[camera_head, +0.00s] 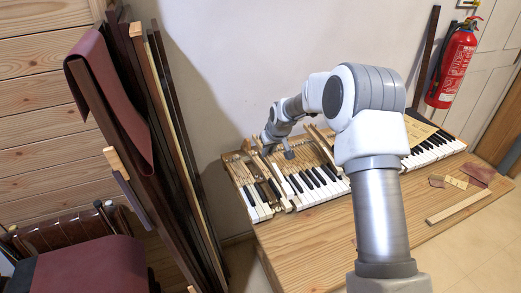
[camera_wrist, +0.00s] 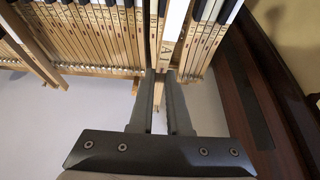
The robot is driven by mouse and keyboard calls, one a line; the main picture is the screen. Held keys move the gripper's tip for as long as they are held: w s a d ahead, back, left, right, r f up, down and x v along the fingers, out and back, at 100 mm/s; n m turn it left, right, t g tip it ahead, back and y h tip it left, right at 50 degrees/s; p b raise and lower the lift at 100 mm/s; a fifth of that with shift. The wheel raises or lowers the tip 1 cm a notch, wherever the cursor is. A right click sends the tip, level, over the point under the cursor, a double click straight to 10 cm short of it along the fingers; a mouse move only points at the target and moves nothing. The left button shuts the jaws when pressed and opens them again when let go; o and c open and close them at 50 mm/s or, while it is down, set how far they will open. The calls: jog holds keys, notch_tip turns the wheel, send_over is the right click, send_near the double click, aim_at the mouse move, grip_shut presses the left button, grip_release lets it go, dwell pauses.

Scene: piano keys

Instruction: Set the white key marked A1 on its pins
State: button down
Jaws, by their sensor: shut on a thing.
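The white key marked A1 (camera_wrist: 174,22) is a long wooden stick with a white top; a letter A shows on its wood in the wrist view. My gripper (camera_wrist: 162,76) is shut on the wooden stick, with its tail showing between the fingers. The key lies in line with its neighbours, over the row of keys. Its pins are hidden, and I cannot tell how high the key is above them. In the head view my gripper is over the left part of the keyboard (camera_head: 322,192), partly hidden by my wrist.
The keyboard rests on a wooden bench (camera_head: 330,240). Loose felt pieces (camera_head: 478,174) and a wooden strip (camera_head: 460,206) lie at its right. Tall dark boards (camera_head: 165,150) lean at the left. A fire extinguisher (camera_head: 454,65) hangs on the back wall.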

jog(key=shift+n+y, duration=0.3)
jog(key=shift+n, duration=0.1)
jog(key=shift+a+b+x, duration=0.15)
jog(key=shift+b+x, duration=0.65)
jog(key=shift+x, duration=1.45)
jog(key=shift+a+b+x, duration=0.2)
jog(key=shift+b+x, duration=0.55)
jog(key=shift+x, duration=1.45)
jog(key=shift+f+b, duration=0.5)
jog(key=shift+f, duration=0.1)
jog(key=shift+b, duration=0.8)
jog(key=shift+f+b, duration=0.45)
jog(key=c, duration=1.2)
grip_release()
